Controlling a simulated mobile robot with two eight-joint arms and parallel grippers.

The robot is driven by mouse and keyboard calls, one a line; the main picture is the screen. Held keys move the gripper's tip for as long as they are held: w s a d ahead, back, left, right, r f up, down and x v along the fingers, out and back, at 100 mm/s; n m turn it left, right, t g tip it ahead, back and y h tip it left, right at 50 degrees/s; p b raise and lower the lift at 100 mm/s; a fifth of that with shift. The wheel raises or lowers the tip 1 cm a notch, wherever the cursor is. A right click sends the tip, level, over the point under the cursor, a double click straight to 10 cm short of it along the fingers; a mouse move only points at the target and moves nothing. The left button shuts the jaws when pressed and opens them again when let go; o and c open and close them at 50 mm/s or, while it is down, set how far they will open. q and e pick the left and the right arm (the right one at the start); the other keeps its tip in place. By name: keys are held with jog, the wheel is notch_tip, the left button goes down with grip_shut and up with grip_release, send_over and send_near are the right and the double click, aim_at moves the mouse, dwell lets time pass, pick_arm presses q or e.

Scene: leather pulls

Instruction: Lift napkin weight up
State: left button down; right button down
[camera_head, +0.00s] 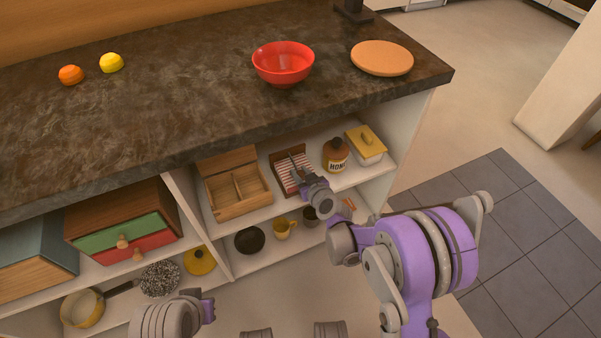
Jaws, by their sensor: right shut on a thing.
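A wooden napkin holder (281,156) with red-and-white striped napkins (285,178) stands on the upper shelf under the dark counter. My right gripper (297,164) reaches into the holder from the front. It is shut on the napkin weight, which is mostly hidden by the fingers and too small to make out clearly. I cannot tell whether the weight touches the napkins. Part of my left arm shows at the bottom left, away from the holder; its fingers cannot be made out.
A wooden divided box (238,190) is left of the holder; a honey jar (335,155) and a yellow-lidded container (366,145) are right. The counter edge overhangs the shelf. A red bowl (283,64) stands above. A yellow mug (284,229) and dark bowl (250,240) are below.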

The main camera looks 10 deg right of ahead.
aim_at(294, 162)
jog(key=shift+r+p, duration=0.35)
jog(key=shift+p, duration=0.55)
jog(key=r+g+p, duration=0.1)
jog(key=p, duration=0.1)
jog(key=r+g+h+p, duration=0.1)
jog(key=p, duration=0.1)
jog(key=shift+w+r+g+p, duration=0.15)
jog(key=shift+w+g+p, duration=0.05)
jog(key=shift+g+p, duration=0.2)
jog(key=shift+w+a+r+g+h+p, duration=0.1)
jog(key=shift+w+r+g+h+p, duration=0.1)
jog(key=shift+r+g+p, duration=0.25)
jog(key=shift+w+a+r+g+h+p, duration=0.15)
jog(key=shift+r+g+p, duration=0.15)
jog(key=shift+g, duration=0.25)
jog(key=shift+w+r+g+h+p, duration=0.25)
jog(key=shift+w+r+g+p, duration=0.25)
jog(key=shift+g, duration=0.5)
jog(key=shift+s, duration=0.1)
